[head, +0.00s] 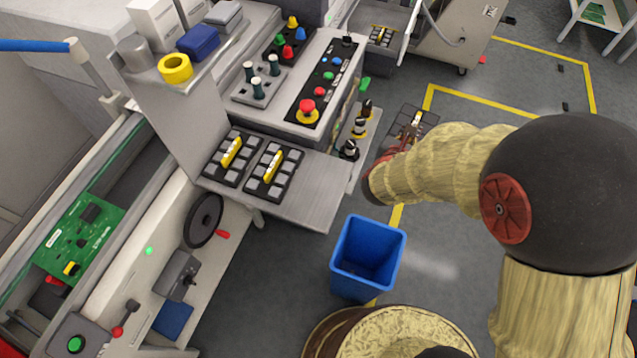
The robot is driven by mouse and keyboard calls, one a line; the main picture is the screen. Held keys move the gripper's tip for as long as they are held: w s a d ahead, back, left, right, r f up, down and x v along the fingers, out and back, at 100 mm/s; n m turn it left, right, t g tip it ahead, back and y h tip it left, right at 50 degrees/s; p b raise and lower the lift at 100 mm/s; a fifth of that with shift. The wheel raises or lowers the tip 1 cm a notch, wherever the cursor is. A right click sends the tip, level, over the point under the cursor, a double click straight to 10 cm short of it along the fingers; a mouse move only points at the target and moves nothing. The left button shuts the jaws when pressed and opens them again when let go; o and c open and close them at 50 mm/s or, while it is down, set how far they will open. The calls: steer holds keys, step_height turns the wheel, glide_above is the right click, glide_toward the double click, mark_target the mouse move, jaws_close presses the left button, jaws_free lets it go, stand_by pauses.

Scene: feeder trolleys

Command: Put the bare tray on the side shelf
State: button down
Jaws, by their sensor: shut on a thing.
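My gripper (411,131) is shut on a dark, gridded tray (429,121) in the head view, to the right of the machine. The tray is held out over the floor, apart from the grey shelf. My wrist hides part of the gripper and the tray's near side. A grey shelf (312,205) juts from the machine's front and carries two black gridded trays with yellow handles, a left one (219,172) and a right one (286,183). A narrow ledge (366,126) on the machine's right side holds several dark-topped, pale pieces. I cannot tell which of these is the side shelf.
A blue bin (365,262) stands on the floor below the shelf's right corner. A control panel (326,82) with a red stop button rises behind the shelf. Another tray (382,36) sits on equipment at the back. Yellow-lined floor lies open at the right.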

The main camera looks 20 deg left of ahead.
steer(key=s+a+r+n+y+p, duration=0.1)
steer(key=s+a+r, duration=0.25)
steer(key=a, duration=0.45)
steer(key=s+a+r+y+p, duration=0.15)
steer(key=s+a, duration=0.25)
steer(key=a, duration=0.4)
steer(key=shift+h, duration=0.45)
steer(key=s+a+f+b, duration=0.1)
steer(key=s+f, duration=0.1)
steer(key=s, duration=0.2)
steer(key=s+a+f+b, duration=0.1)
steer(key=s+a+f, duration=0.1)
steer(key=s+f, duration=0.1)
steer(key=s+a+f+b, duration=0.1)
steer(key=s+f, duration=0.2)
steer(key=s, duration=0.2)
steer(key=shift+a+b, duration=0.35)
steer(key=shift+s+f, duration=0.2)
steer(key=shift+f, duration=0.15)
steer(key=shift+s+a+f+b, duration=0.15)
steer(key=shift+f+b, duration=0.35)
steer(key=shift+f, duration=0.4)
steer(key=shift+s+f+b, duration=0.1)
steer(key=shift+f+b, duration=0.35)
steer(key=shift+f, duration=0.4)
steer(key=shift+f, duration=0.2)
steer(key=c, duration=1.9)
jaws_free()
